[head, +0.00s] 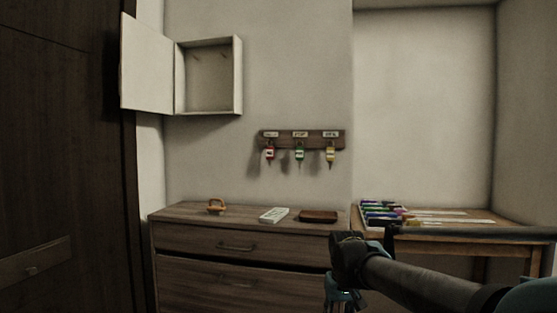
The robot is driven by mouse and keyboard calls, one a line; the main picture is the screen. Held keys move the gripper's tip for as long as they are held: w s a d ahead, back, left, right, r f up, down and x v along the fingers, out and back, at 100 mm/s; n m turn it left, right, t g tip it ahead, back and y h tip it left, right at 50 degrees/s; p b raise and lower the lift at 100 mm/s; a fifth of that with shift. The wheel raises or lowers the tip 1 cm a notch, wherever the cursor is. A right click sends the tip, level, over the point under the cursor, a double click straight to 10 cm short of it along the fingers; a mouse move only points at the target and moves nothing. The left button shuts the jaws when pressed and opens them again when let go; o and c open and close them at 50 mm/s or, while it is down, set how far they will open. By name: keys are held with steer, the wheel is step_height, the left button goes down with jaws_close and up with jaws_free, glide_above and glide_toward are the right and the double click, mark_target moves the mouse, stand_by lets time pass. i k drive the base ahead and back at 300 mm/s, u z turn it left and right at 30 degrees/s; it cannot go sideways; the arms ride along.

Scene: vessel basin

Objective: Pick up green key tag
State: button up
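The green key tag (300,154) hangs from the middle hook of a dark wooden rack (314,146) on the wall, in the head view. A red tag (269,154) hangs to its left and a yellow tag (330,155) to its right, each under a small white label. My arm reaches in from the lower right. My gripper (341,301) is at the bottom edge, well below the rack and apart from the tags. Its fingers are dark, small and partly cut off, so its opening does not show clearly.
A wooden dresser (225,232) stands under the rack, holding a yellow padlock-like object (216,206), a white item (273,215) and a brown wallet-like item (319,216). An open wall cabinet (209,85) is upper left. A desk (470,227) with colourful items is right.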

mark_target(299, 150)
steer(key=u, duration=0.05)
steer(key=k, duration=0.4)
steer(key=u, duration=1.15)
